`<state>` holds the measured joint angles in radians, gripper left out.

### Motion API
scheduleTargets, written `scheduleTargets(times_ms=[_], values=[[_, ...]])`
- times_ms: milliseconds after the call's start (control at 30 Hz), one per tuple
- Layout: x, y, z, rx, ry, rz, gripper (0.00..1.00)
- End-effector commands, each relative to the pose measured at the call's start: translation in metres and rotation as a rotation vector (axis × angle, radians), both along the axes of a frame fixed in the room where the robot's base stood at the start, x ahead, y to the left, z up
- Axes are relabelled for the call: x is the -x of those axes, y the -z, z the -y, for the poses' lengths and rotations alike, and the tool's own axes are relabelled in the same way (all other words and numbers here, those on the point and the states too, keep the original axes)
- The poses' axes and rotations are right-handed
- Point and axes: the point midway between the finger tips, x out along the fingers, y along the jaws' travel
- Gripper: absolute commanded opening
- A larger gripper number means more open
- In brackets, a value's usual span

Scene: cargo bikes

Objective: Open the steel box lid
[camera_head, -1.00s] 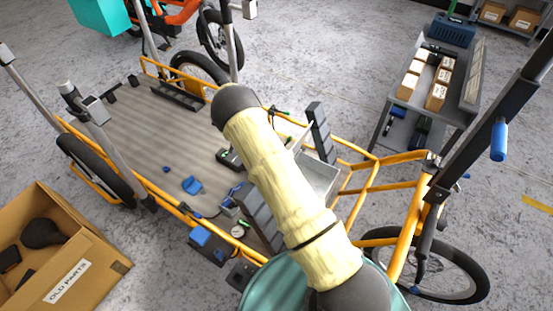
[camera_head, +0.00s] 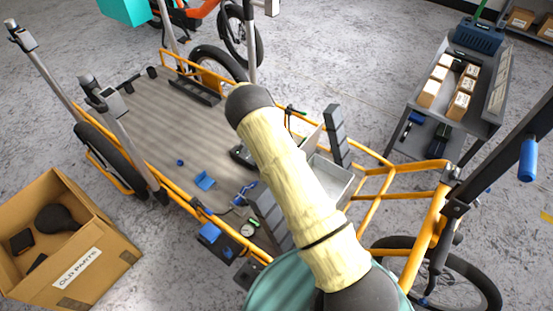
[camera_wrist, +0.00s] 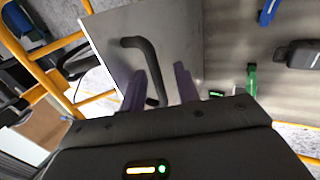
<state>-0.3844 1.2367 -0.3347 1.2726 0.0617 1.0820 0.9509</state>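The steel box (camera_head: 336,185) sits on the cargo bike bed, partly hidden behind my arm; its pale inside shows in the head view. Its lid (camera_head: 311,139) stands tilted up at the box's far left side, seen nearly edge-on. In the wrist view the lid (camera_wrist: 190,35) is a flat grey plate with a bent black handle (camera_wrist: 150,60). My gripper (camera_wrist: 160,70) is open, its two purplish fingers on either side of the handle's lower part, with a gap showing. Contact with the handle cannot be told. My arm hides the gripper in the head view.
Dark stepped blocks (camera_head: 336,135) stand close beside the box. Loose blue parts (camera_head: 205,181) and a gauge lie on the bed (camera_head: 165,130). Yellow frame tubes (camera_head: 400,167) border it. A cardboard box (camera_head: 95,275) is at left, a grey cart (camera_head: 485,115) at right.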

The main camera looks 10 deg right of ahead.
Motion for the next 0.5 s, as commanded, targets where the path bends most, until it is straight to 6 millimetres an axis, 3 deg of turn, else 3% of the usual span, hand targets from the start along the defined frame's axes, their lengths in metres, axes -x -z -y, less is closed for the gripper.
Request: scheduleTargets(times_ms=[500], values=[[-0.005, -0.012, -0.002, 0.002, -0.001, 0.005, 0.32]])
